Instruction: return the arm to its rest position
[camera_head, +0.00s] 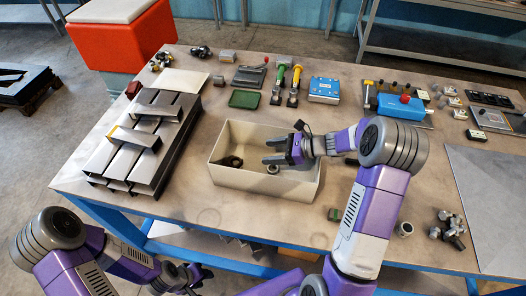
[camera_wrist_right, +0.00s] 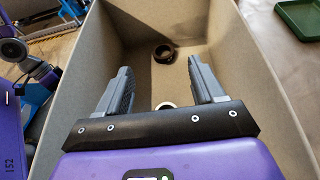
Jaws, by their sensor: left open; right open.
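My right gripper (camera_head: 268,152) reaches over a cream open bin (camera_head: 222,180) on the table. In the right wrist view its two fingers (camera_wrist_right: 160,78) are spread apart with nothing between them. A dark ring (camera_head: 233,161) lies on the bin floor near the left wall; it also shows ahead of the fingers in the wrist view (camera_wrist_right: 164,54). A paler ring (camera_head: 273,169) lies close by my right gripper, partly hidden by my gripper in the wrist view (camera_wrist_right: 165,106). My left gripper (camera_head: 200,275) is low at the front, beside the table's front edge, open and apart from any object.
A stack of metal channels (camera_head: 150,130) stands left of the bin. A green tray (camera_head: 244,99), tools with green and yellow handles (camera_head: 294,86) and a blue box (camera_head: 324,89) lie behind it. Small metal parts (camera_head: 450,228) and a grey plate (camera_head: 490,190) are at the right.

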